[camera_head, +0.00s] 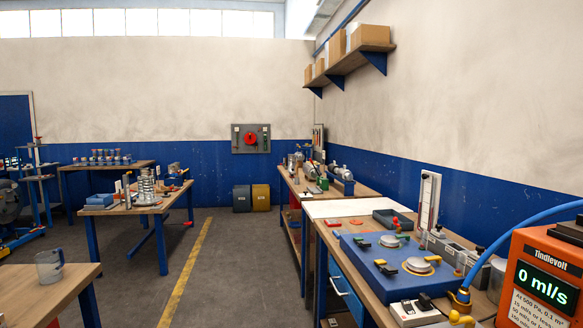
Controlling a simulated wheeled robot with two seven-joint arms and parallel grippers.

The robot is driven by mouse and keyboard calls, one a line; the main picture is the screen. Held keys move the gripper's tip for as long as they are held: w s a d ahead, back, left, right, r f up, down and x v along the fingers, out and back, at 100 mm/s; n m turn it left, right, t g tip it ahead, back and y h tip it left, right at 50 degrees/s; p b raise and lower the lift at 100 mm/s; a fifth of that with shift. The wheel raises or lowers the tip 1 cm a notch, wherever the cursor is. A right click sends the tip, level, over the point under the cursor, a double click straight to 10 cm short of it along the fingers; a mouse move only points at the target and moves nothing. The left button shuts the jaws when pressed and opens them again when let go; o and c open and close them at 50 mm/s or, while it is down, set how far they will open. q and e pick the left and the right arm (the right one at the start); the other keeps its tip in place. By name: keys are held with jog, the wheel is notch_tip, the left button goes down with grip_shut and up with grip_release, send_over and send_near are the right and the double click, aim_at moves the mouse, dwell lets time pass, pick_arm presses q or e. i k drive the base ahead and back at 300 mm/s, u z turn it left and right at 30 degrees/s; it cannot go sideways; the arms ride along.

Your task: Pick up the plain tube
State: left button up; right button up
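A slim upright tube (127,191) stands on the wooden table at left centre, just left of a silvery coiled piece (146,186). It is small and far off, and I cannot tell for sure whether it is the plain tube. Neither of my grippers shows in the head view.
A blue box (99,200) lies on that table's (150,208) left end. The right bench (370,286) carries a blue plate (392,266) and an orange meter (541,283) reading 0 ml/s. Floor (232,262) between them is clear.

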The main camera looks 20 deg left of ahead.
aim_at(290, 157)
jog(key=k, duration=0.5)
jog(key=u, duration=0.25)
jog(key=i, duration=0.55)
jog(key=u, duration=0.65)
jog(key=i, duration=2.25)
jog(key=u, duration=0.6)
jog(key=i, duration=2.35)
jog(key=z, duration=0.35)
jog(key=i, duration=2.3)
jog(key=z, duration=1.15)
jog(key=i, duration=1.7)
jog(key=z, duration=0.55)
